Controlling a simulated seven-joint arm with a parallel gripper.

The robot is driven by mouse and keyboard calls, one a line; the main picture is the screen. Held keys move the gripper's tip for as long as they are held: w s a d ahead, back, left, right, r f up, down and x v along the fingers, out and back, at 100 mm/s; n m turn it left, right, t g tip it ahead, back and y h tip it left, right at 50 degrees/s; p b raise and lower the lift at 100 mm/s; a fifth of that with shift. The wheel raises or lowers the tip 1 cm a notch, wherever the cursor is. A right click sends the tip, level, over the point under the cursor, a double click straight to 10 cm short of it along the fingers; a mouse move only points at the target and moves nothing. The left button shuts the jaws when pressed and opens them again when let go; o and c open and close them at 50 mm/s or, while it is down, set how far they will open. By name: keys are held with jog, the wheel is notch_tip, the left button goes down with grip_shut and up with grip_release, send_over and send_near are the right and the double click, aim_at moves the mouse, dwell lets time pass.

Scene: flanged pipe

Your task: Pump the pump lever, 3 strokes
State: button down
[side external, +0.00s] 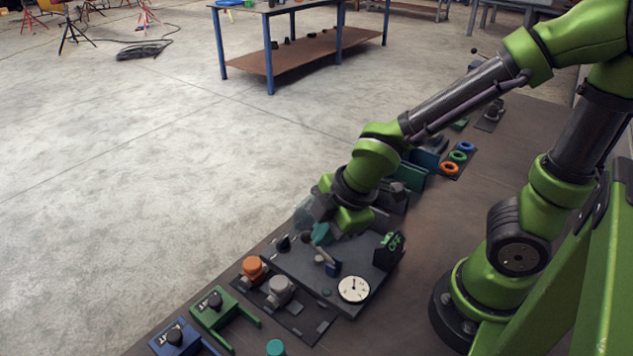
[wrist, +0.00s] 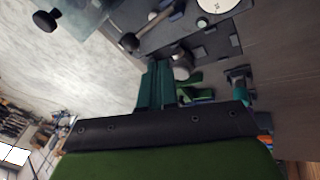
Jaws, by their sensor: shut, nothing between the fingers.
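The pump lever (side external: 325,259) is a short grey bar on the dark panel (side external: 300,272). It slants up from a blue pivot block to a black knob. It also shows in the wrist view (wrist: 153,24), with its black knob toward the left. My gripper (side external: 321,236) is above the panel, close beside the knob end of the lever. Its teal fingers (wrist: 158,84) are shut and empty. In the wrist view they are apart from the lever. In the side view I cannot tell the exact gap.
A white gauge (side external: 353,289) sits on the panel's front corner. An orange knob (side external: 255,266) and a grey knob (side external: 280,288) stand at left. Another black knob (side external: 283,243) stands near the panel's far edge. Colored rings (side external: 458,156) lie further back.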

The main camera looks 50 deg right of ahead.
aim_at(303, 236)
jog(key=w+f, duration=0.1)
jog(key=w+d+f, duration=0.1)
jog(key=f, duration=0.1)
jog(key=shift+w, duration=0.15)
jog(key=shift+w+d+f, duration=0.35)
jog(key=shift+w, duration=0.15)
jog(key=shift+w+f+g, duration=0.4)
jog(key=shift+w+g, duration=0.2)
jog(key=shift+g, duration=0.6)
jog(key=shift+w+f+g, duration=0.45)
jog(key=shift+w+g, duration=0.1)
jog(key=shift+g, duration=0.05)
jog(key=shift+w+f, duration=0.25)
jog(key=shift+f, duration=0.05)
